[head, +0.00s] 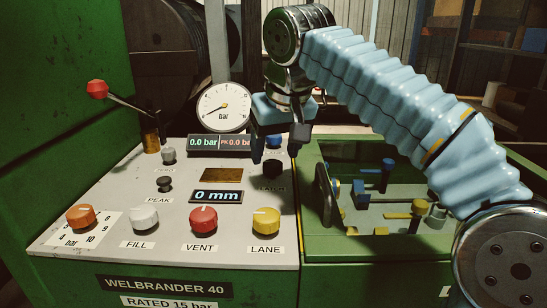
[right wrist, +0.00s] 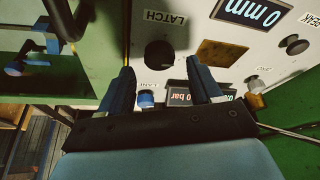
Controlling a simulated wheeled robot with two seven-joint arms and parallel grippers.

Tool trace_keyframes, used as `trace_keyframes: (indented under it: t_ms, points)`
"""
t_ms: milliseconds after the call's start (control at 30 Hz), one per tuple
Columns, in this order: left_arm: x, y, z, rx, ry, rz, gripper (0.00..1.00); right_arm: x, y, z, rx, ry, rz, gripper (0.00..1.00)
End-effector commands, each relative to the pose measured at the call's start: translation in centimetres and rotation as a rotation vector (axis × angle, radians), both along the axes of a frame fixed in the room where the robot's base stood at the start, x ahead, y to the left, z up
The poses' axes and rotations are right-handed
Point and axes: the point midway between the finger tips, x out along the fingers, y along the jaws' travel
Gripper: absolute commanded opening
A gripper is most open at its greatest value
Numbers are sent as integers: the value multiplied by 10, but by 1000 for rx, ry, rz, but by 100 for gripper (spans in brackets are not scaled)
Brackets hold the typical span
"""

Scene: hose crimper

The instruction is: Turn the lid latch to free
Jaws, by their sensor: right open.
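The lid latch is a black round knob (head: 272,168) on the grey panel, above the partly hidden LATCH label. In the right wrist view the black knob (right wrist: 159,55) shows beside its LATCH label (right wrist: 167,18), just beyond and between the fingertips. My right gripper (head: 276,150) hangs over the panel's back right, fingers pointing down towards the knob. In the right wrist view its two blue-black fingers (right wrist: 160,78) are spread, with nothing between them and no visible touch on the knob. My left gripper is not in view.
A blue knob (head: 274,141) stands close behind the latch knob. The displays (head: 218,142) and pressure gauge (head: 224,107) are to the left. The green lidded box (head: 420,245) with a dark handle (head: 325,192) is to the right. Orange, white, red and yellow knobs line the front.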

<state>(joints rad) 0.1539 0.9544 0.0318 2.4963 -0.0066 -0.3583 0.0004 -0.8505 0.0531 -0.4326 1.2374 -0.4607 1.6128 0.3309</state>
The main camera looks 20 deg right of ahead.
Motion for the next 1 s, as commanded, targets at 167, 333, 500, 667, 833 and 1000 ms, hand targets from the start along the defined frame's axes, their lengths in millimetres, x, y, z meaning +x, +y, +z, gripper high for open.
trace_keyframes:
  t_ms: [167, 333, 500, 667, 833, 1000]
  points:
    - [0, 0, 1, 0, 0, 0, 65, 8, 0, -21, 0, 1, 0, 64]
    - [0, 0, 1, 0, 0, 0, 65, 11, 0, -27, 1, 0, 0, 64]
    - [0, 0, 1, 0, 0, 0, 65, 11, -1, -27, 0, -1, 0, 64]
    - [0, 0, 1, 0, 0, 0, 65, 11, -1, -27, 0, -1, 0, 46]
    - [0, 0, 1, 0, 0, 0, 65, 11, -1, -27, 0, -1, 0, 19]
    - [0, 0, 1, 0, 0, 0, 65, 11, -1, -27, 0, -1, 2, 9]
